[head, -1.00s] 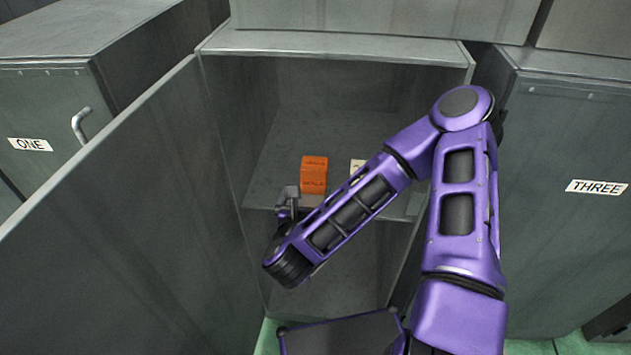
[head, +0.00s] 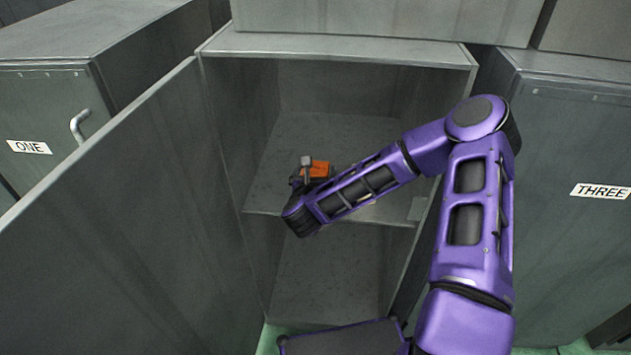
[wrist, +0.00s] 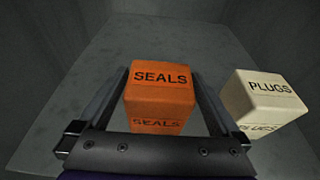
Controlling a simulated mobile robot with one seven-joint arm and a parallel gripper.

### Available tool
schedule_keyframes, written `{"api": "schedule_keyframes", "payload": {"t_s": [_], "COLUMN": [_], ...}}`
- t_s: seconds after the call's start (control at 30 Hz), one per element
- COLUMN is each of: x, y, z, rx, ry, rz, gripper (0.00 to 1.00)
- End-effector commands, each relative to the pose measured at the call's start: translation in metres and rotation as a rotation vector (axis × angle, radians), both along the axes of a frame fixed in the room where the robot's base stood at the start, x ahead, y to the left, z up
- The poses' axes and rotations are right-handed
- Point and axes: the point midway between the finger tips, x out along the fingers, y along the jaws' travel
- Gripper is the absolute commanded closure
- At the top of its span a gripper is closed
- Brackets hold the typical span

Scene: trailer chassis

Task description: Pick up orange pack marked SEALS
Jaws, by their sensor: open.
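The orange pack marked SEALS (wrist: 161,86) stands upright on the shelf inside the open middle cabinet. In the head view the orange pack (head: 321,169) is partly hidden behind my gripper and forearm. My gripper (wrist: 160,95) is open, and its two fingers lie on the left and right sides of the pack in the wrist view. I cannot tell whether either finger touches it. In the head view my gripper (head: 308,168) is at the shelf, at the pack's near left side.
A white pack marked PLUGS (wrist: 265,98) stands on the shelf just right of the orange pack. The cabinet's open door (head: 120,220) is on the left. Cabinets ONE (head: 45,110) and THREE (head: 575,140) flank it. The shelf (wrist: 75,95) is clear left and behind.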

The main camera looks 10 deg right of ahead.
Motion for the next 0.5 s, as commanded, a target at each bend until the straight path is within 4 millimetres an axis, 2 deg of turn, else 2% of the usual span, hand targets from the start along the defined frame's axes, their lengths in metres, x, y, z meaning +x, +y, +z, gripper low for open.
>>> {"api": "schedule_keyframes", "payload": {"t_s": [0.23, 0.5], "x": [0.0010, 0.0008], "y": [-0.0002, -0.0002], "z": [-0.0004, -0.0004], "rx": [0.000, 0.000], "ry": [0.001, 0.001], "rz": [0.000, 0.000], "gripper": [0.02, 0.50]}}
